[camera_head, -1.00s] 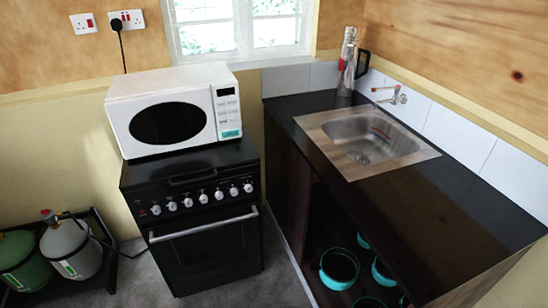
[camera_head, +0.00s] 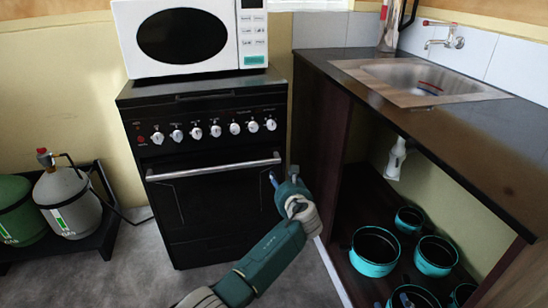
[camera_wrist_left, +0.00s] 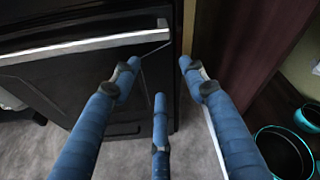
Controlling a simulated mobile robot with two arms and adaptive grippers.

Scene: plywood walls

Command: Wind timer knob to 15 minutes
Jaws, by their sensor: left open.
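A black stove (camera_head: 215,215) stands against the back wall with a row of several white knobs (camera_head: 215,131) along its front panel. I cannot tell which of them is the timer knob, and their markings are too small to read. My left gripper (camera_head: 273,183) is near the right end of the oven door, below the knobs and the silver door handle (camera_head: 215,168). In the left wrist view its blue fingers (camera_wrist_left: 158,80) are spread apart with nothing between them. The handle (camera_wrist_left: 85,45) shows beyond them at the upper left. My right gripper is not in view.
A white microwave (camera_head: 190,38) sits on the stove. At the right, a dark counter (camera_head: 455,125) with a sink (camera_head: 420,78) stands over an open cupboard with several teal-rimmed pots (camera_head: 375,252). Gas cylinders (camera_head: 70,200) stand at the left. The grey floor is clear in front.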

